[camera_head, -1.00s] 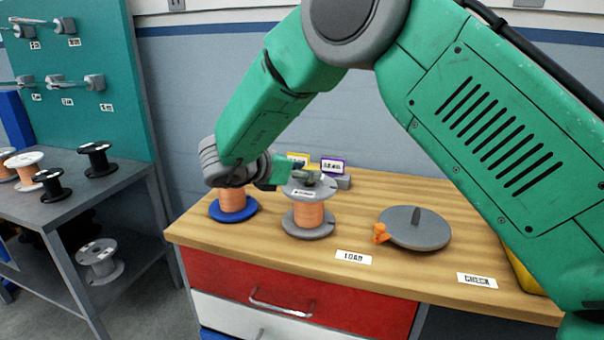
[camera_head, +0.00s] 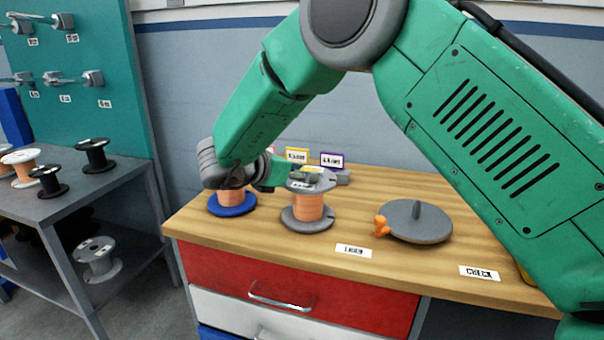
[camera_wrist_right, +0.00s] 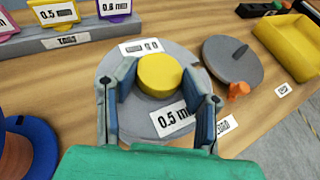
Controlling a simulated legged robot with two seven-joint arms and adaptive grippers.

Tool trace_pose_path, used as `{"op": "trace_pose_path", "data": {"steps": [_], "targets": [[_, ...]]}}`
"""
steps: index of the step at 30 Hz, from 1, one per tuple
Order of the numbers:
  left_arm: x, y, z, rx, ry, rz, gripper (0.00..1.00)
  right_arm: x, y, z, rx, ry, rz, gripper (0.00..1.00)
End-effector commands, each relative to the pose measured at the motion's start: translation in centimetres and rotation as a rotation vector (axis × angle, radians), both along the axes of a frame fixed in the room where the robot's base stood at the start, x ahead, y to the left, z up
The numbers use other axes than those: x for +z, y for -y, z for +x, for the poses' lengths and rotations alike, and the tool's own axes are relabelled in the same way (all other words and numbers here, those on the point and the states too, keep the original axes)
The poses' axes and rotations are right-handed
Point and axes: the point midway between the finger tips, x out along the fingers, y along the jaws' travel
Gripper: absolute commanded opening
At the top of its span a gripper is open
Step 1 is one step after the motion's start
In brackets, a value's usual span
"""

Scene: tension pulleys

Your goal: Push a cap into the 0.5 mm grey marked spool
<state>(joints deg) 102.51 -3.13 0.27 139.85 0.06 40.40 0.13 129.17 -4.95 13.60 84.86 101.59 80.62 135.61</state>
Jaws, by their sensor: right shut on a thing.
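The grey spool (camera_head: 308,208) with copper wire stands upright on the wooden bench. Its top flange (camera_wrist_right: 122,70) carries a "0.5 mm" label in the right wrist view. My right gripper (camera_head: 305,172) reaches over this flange from the left. In the right wrist view its two fingers (camera_wrist_right: 160,88) are shut on a round yellow cap (camera_wrist_right: 160,72), one on each side. The cap is over the middle of the flange, and the hub hole is hidden beneath it. I cannot tell whether the cap sits in the hole. My left gripper is not in view.
A blue-flanged copper spool (camera_head: 232,209) stands close on the left, under my right wrist. A grey disc with an orange knob (camera_head: 418,222) lies to the right. Yellow and purple tags (camera_head: 332,160) stand behind. A yellow bin (camera_wrist_right: 292,42) is at the right.

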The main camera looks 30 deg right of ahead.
Motion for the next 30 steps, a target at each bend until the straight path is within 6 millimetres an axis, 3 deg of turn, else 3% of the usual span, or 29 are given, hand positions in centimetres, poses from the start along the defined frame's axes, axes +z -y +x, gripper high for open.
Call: {"op": "trace_pose_path", "data": {"steps": [24,25,27,30], "targets": [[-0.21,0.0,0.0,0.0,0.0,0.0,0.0,-0.96,-0.19,-0.15,0.001,-0.014,0.01,0.18],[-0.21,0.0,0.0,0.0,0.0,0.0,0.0,-0.98,-0.2,-0.15,0.001,-0.014,0.011,0.43],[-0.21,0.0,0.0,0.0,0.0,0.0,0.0,-1.01,-0.2,-0.16,0.001,-0.014,0.011,0.64],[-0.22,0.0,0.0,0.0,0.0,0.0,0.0,-1.04,-0.21,-0.15,0.001,-0.015,0.011,0.64]]}}
